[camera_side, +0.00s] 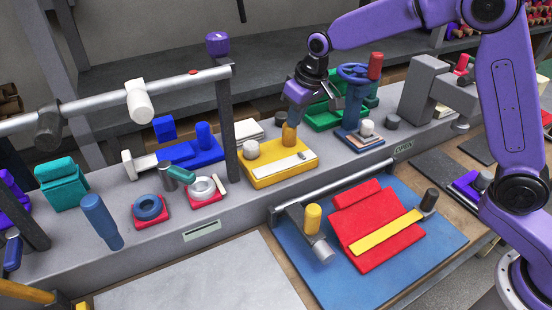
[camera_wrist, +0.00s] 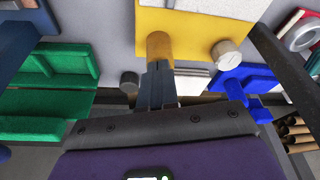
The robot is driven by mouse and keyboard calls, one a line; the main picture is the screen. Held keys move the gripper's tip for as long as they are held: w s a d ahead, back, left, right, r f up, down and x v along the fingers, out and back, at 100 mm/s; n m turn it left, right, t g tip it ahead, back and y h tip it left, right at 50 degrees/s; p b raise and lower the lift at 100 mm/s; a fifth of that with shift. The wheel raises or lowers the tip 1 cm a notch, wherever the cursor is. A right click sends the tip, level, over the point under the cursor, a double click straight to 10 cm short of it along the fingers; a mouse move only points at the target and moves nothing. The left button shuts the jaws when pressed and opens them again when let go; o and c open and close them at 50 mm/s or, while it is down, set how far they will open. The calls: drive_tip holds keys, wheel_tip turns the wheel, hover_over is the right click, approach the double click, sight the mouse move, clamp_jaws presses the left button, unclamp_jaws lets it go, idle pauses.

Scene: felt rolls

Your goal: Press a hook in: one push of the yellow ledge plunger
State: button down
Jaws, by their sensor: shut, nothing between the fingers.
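The yellow ledge plunger (camera_side: 289,135) is an upright yellow-orange cylinder at the back of a yellow base plate (camera_side: 262,181) on the grey ledge. The plate also carries a white knob (camera_side: 251,149) and a pale strip. In the wrist view the plunger (camera_wrist: 159,46) stands just beyond my fingertips. My gripper (camera_side: 291,119) points down with its fingers together and empty, directly over the plunger's top. The fingertips (camera_wrist: 157,66) look touching or very close to it; I cannot tell which. No hook can be made out at the plunger.
A dark post (camera_side: 226,130) rises at left, beside blue blocks (camera_side: 188,153). A blue mat (camera_side: 430,235) with red felt lies in front, below the ledge.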

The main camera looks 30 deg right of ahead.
drive_tip(key=shift+r, duration=1.55)
wheel_tip(320, 180, up, 5)
idle(0.5)
